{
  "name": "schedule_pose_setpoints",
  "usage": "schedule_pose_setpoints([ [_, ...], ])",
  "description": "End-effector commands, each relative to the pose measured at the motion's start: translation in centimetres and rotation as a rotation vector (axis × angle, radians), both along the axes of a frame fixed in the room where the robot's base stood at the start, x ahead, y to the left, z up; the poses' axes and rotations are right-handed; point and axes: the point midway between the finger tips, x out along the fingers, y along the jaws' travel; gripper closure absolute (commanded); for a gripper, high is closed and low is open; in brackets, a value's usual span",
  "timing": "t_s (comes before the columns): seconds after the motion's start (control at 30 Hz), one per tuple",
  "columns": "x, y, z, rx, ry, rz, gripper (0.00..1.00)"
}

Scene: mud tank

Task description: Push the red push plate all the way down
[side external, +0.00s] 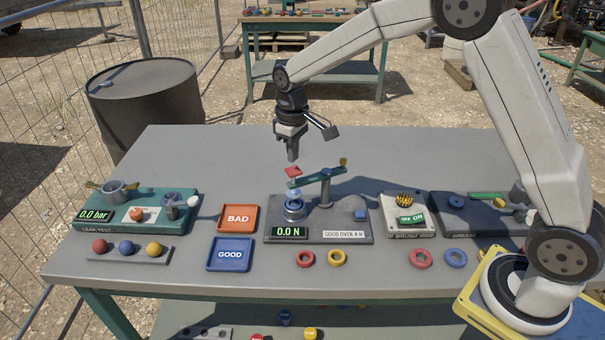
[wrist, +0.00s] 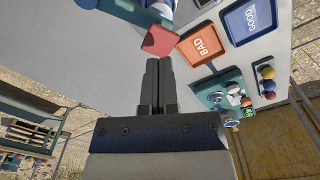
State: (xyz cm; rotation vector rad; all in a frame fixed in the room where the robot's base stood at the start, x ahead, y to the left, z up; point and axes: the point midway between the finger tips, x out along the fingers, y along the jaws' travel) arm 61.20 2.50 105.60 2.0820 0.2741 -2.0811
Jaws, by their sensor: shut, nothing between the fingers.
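The red push plate (side external: 292,171) sits on the left end of a green lever arm (side external: 322,177) on the force test station in the middle of the table. Under that end is a round cup with a blue and white part (side external: 294,197). The display (side external: 289,232) reads 0.0 N. My gripper (side external: 293,158) is shut and empty, pointing down just above the red plate, with a small gap seeming to show. In the wrist view the plate (wrist: 161,41) lies just beyond my fingertips (wrist: 158,62). I cannot tell whether they touch.
A red BAD tray (side external: 238,218) and a blue GOOD tray (side external: 230,254) lie left of the station. The leak test station (side external: 135,212) is farther left. Several coloured rings lie in front, including a yellow one (side external: 336,258). The table behind the stations is clear.

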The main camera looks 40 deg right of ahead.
Motion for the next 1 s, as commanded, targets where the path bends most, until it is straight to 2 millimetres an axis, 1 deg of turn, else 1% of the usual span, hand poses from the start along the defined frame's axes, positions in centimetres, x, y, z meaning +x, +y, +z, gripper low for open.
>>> schedule_pose_setpoints([
  [0.4,0.0,0.0,2.4,0.000,-0.001,0.000,1.00],
  [0.6,0.0,0.0,3.3,0.000,0.000,0.000,1.00],
  [1.0,-0.1,0.0,3.4,0.000,0.000,-0.001,1.00],
])
